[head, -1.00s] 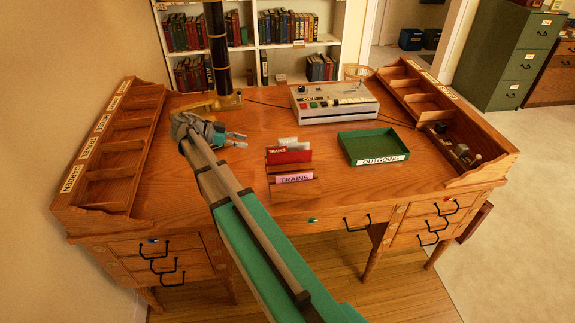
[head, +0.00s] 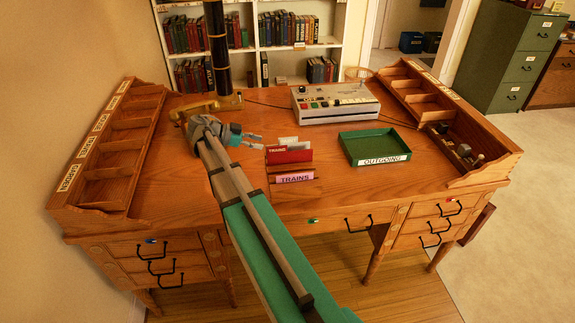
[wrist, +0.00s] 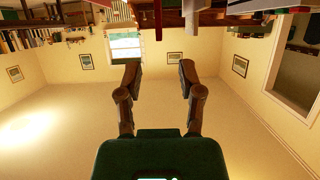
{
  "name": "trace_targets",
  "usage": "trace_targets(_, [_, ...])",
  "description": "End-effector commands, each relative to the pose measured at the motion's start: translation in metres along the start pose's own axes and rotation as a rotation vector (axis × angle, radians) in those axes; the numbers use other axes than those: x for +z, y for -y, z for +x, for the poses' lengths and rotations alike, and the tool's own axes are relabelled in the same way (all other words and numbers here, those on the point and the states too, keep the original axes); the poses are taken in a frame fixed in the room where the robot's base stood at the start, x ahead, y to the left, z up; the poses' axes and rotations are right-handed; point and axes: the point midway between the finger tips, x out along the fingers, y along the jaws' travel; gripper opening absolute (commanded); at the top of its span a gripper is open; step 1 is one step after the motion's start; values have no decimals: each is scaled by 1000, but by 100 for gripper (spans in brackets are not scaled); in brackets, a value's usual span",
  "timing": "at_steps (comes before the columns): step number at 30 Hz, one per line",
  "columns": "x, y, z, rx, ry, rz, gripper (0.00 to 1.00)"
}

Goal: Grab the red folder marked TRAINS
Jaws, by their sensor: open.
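The red folder marked TRAINS (head: 289,156) stands upright in a small wooden holder (head: 293,171) near the middle of the desk. Pale folders (head: 289,142) stand just behind it. A pink label reading TRAINS (head: 295,179) is on the holder's front. My gripper (head: 262,141) is open and empty, a little left of the red folder and apart from it. The wrist view appears upside down. There my two fingers (wrist: 160,74) are spread with nothing between them. Coloured items show along its top edge, but I cannot tell which is the folder.
A green OUTGOING tray (head: 375,146) lies right of the holder. A grey control box (head: 335,104) stands behind. A black and brass candlestick-style upright (head: 217,50) is behind my wrist. Pigeonhole racks line the desk's left (head: 110,160) and right (head: 440,110) edges.

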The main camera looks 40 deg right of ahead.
Motion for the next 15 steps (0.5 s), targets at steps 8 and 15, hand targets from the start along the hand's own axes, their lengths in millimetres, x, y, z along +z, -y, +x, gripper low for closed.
trace_targets(8, [1, 0, 32, 0, 0, -1, 49])
trace_targets(15, [0, 0, 35, 0, 0, -1, 49])
